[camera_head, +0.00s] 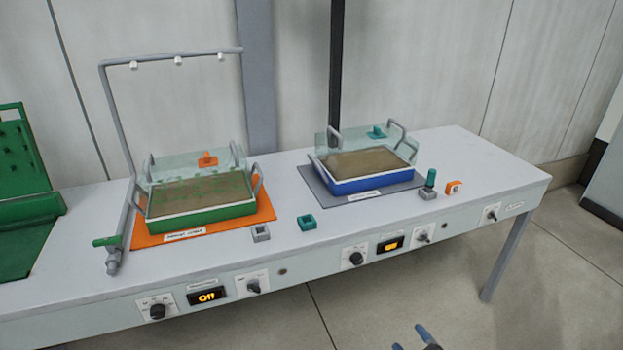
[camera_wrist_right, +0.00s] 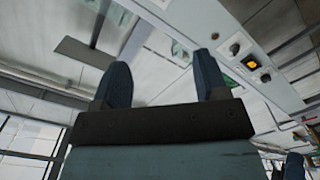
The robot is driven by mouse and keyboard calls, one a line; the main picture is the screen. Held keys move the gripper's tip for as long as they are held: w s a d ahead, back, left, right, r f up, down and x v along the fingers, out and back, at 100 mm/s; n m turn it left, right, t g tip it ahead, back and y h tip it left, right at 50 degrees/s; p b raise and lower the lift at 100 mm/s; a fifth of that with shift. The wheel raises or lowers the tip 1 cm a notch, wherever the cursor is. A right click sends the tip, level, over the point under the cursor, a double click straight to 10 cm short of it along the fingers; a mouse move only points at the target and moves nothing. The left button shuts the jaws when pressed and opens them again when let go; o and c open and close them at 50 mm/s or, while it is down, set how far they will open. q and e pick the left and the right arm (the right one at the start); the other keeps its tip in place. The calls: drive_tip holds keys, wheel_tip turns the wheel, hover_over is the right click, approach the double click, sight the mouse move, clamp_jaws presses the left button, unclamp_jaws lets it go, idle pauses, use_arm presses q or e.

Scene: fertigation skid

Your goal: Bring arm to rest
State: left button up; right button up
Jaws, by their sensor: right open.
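My right gripper (camera_head: 411,340) shows only as blue fingertips at the bottom edge of the head view, over the floor in front of the bench. In the right wrist view its two dark blue fingers (camera_wrist_right: 164,78) stand wide apart with nothing between them. It is open, empty and clear of the bench (camera_head: 470,165). The rest of the right arm is out of the head view. My left gripper is not in view.
The bench holds a green tray (camera_head: 205,220) on an orange mat, a blue tray (camera_head: 372,183) on a grey mat, and small blocks. A pipe frame (camera_head: 112,130) stands at the left. Knobs line the front panel (camera_head: 310,265). Floor in front is clear.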

drive_tip(key=d+r+n+g, duration=0.2)
drive_tip(key=d+n, duration=0.2)
drive_tip(key=d, duration=1.3)
drive_tip(key=s+a+m+g+h, duration=0.25)
drive_tip(key=s+a+m, duration=0.3)
drive_tip(key=s, duration=0.65)
drive_tip(key=s+a+m+g+h, duration=0.1)
drive_tip(key=s+a+m+g, duration=0.4)
drive_tip(key=s, duration=0.6)
drive_tip(key=w+a+m+t, duration=0.1)
drive_tip(key=a+m+t, duration=0.25)
drive_tip(key=a, duration=0.85)
use_arm(q)
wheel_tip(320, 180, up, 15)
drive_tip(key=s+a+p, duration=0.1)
drive_tip(key=p, duration=1.8)
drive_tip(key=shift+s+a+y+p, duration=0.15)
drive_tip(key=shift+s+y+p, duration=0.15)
drive_tip(key=shift+p, duration=0.1)
use_arm(e)
wheel_tip(320, 180, up, 16)
drive_tip(key=d, duration=0.1)
drive_tip(key=shift+s+d, duration=0.25)
drive_tip(key=shift+s, duration=0.15)
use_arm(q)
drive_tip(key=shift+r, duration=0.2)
use_arm(e)
drive_tip(key=shift+r+y, duration=0.1)
drive_tip(key=shift+y, duration=0.15)
drive_tip(key=shift+o, duration=0.3)
